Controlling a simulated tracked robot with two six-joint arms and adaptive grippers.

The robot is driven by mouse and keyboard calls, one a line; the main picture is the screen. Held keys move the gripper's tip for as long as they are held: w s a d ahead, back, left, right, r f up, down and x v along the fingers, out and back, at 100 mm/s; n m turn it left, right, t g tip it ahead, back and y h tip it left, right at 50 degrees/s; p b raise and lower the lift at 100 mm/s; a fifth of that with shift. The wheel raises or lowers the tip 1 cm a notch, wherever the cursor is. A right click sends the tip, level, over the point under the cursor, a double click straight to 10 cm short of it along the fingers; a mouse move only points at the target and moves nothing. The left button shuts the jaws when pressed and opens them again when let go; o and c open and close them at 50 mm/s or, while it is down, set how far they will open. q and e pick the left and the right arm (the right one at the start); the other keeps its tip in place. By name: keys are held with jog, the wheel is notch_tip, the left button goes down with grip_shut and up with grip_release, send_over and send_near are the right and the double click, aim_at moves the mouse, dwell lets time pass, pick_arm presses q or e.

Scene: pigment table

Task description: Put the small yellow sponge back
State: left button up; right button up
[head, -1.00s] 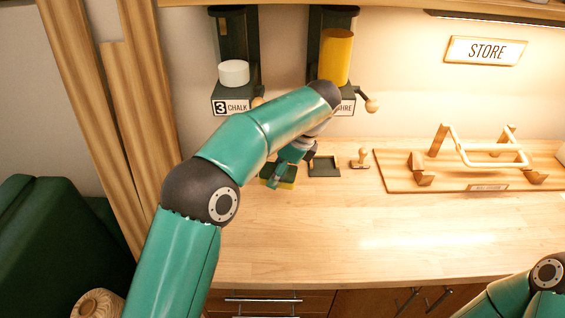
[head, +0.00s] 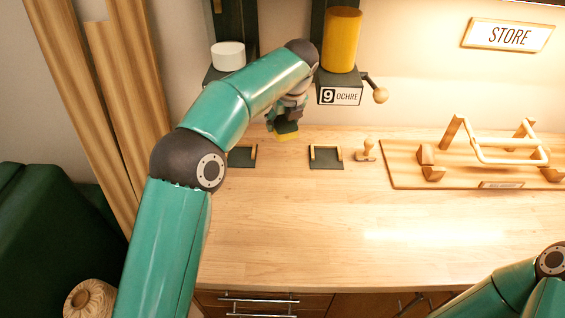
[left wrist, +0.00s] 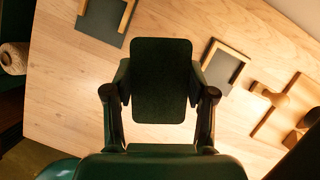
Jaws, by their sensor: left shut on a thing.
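The small sponge (head: 286,136) has a yellow underside and a dark green top. My left gripper (head: 284,121) is shut on it and holds it above the back of the counter, between two dark trays in the picture. In the left wrist view the sponge's dark green face (left wrist: 160,75) sits between my fingers (left wrist: 160,105). The left dark tray (head: 242,157) looks empty and is partly behind my arm. The right dark tray (head: 326,159) with light wooden edges is empty. My right arm shows at the lower right, but its gripper is out of view.
A wooden stamp (head: 366,149) stands right of the right tray. A wooden board with a rack (head: 400,176) lies further right. The ochre dispenser (head: 342,45) with a side crank and the white chalk (head: 228,56) are on the wall behind. The front counter is clear.

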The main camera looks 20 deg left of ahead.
pick_arm(q)
send_over(281, 163)
jog(key=f, duration=0.5)
jog(key=s+f, duration=0.1)
jog(key=f, duration=0.2)
jog(key=shift+d+f, duration=0.1)
jog(key=shift+d, duration=0.2)
jog(key=shift+f, duration=2.7)
jog(key=o, duration=1)
jog(key=b+v, duration=0.1)
jog(key=v, duration=1.1)
jog(key=shift+w, duration=0.1)
